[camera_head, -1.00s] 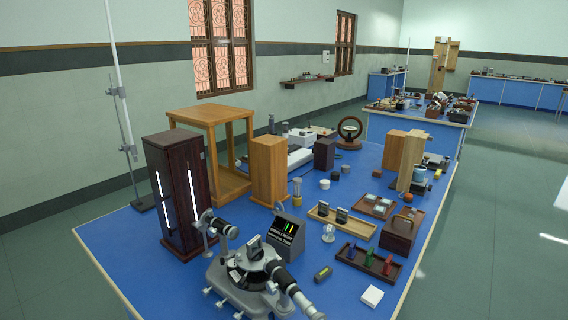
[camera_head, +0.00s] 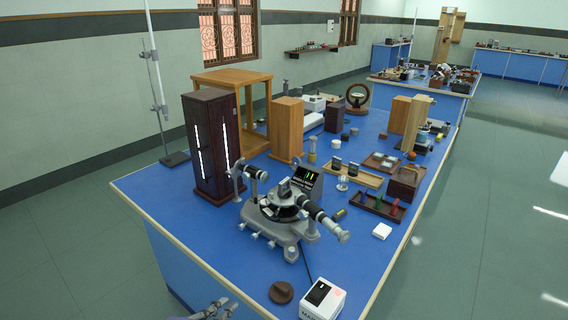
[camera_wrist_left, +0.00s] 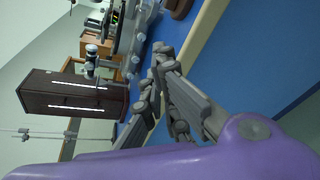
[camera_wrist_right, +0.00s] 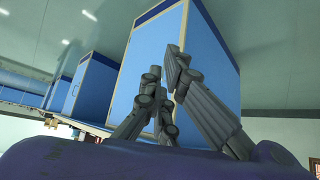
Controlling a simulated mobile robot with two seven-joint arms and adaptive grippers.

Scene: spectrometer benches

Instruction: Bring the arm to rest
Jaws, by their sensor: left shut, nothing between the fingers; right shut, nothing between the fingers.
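My left gripper (camera_head: 212,309) shows at the bottom of the head view, in front of the blue bench's near-left side. In the left wrist view its fingers (camera_wrist_left: 158,75) are shut with nothing between them, in front of the bench edge. My right gripper is outside the head view. In the right wrist view its fingers (camera_wrist_right: 163,78) are shut and empty, with a blue cabinet block behind them. Neither gripper visibly holds anything.
The blue bench top (camera_head: 190,230) carries a grey spectrometer (camera_head: 285,210), a dark lamp cabinet (camera_head: 212,145), a white box (camera_head: 322,300) and a brown disc (camera_head: 281,292) near its front edge. Open green floor (camera_head: 60,240) lies left of the bench.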

